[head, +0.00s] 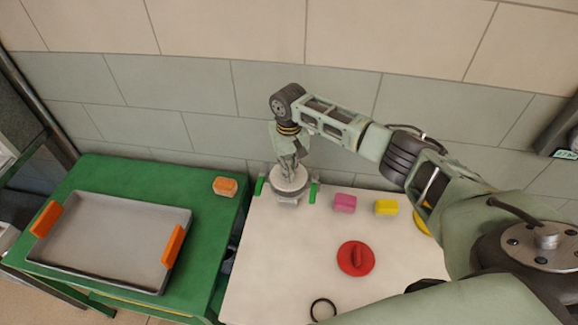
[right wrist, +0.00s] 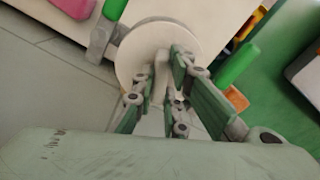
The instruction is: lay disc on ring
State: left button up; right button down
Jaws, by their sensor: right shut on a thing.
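My right gripper (head: 289,172) points down at the back left of the white table and is shut on the upright grip of a white disc (head: 291,181). In the right wrist view the fingers (right wrist: 161,78) pinch this grip, and the round white disc (right wrist: 142,42) spreads out beyond them. Under the disc is a grey ring-shaped fitting (head: 288,200) with green posts (head: 313,192) at its sides. The disc covers most of the fitting, and I cannot tell whether the two touch. My left gripper does not show.
On the white table (head: 260,270) are a pink block (head: 344,203), a yellow block (head: 386,207), a red disc with a grip (head: 355,259) and a thin black ring (head: 322,309). A green table (head: 205,235) at left holds a grey tray (head: 105,240) and an orange block (head: 225,186).

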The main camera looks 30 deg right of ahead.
jog(key=shift+f, duration=0.3)
dwell(0.5)
dwell(0.4)
jog(key=c, duration=1.7)
grip_release()
jog(key=shift+o, duration=0.3)
jog(key=o, duration=0.4)
jog(key=shift+c, duration=0.2)
